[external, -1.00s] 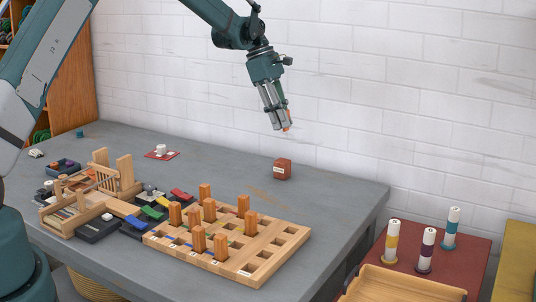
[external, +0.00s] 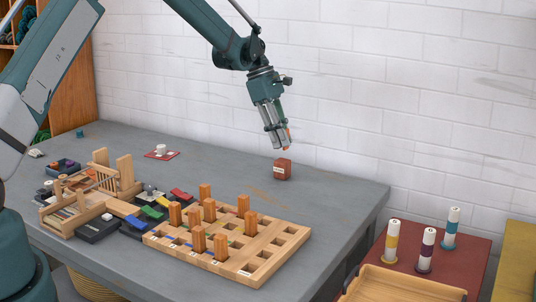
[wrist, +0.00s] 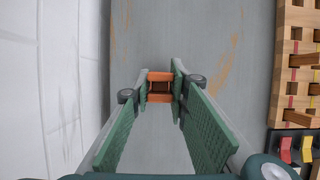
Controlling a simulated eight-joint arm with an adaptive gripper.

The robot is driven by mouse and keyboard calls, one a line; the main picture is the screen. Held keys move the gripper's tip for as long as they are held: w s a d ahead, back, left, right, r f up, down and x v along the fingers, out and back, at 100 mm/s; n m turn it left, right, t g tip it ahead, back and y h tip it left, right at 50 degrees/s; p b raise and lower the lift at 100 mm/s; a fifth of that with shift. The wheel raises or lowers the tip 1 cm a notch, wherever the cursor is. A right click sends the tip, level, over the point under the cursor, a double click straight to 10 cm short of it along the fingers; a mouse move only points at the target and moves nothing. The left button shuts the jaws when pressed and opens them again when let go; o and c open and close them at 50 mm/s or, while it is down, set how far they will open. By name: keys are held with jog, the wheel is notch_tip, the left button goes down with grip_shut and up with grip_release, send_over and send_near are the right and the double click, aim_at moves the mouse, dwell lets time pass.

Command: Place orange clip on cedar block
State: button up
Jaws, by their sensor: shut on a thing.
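The cedar block (external: 283,170) is a small reddish-brown block with a pale label, standing on the grey table near its far side. My gripper (external: 278,146) is above the block, pointing down, with a gap between them. It is shut on the orange clip (external: 288,134), of which only a sliver shows beside the fingers. In the wrist view the orange clip (wrist: 160,75) sits between the two green finger pads. A darker brown patch shows in the middle of the clip there; I cannot tell if it is the block below.
A wooden pegboard (external: 262,268) with several orange-brown pegs stands at the table's front. A wooden rack (external: 100,185) and coloured pieces lie left of it. A red mat with a white cup (external: 161,149) is farther back. The table around the block is clear. A white wall stands behind.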

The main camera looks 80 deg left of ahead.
jog(key=shift+f, duration=0.15)
jog(key=shift+f, duration=1.7)
jog(key=shift+f+b, duration=0.2)
jog(key=shift+b, duration=0.1)
jog(key=o, duration=0.7)
jog(key=shift+o, duration=0.2)
jog(key=shift+r, duration=0.15)
jog(key=p+v, duration=0.1)
jog(key=v, duration=1.1)
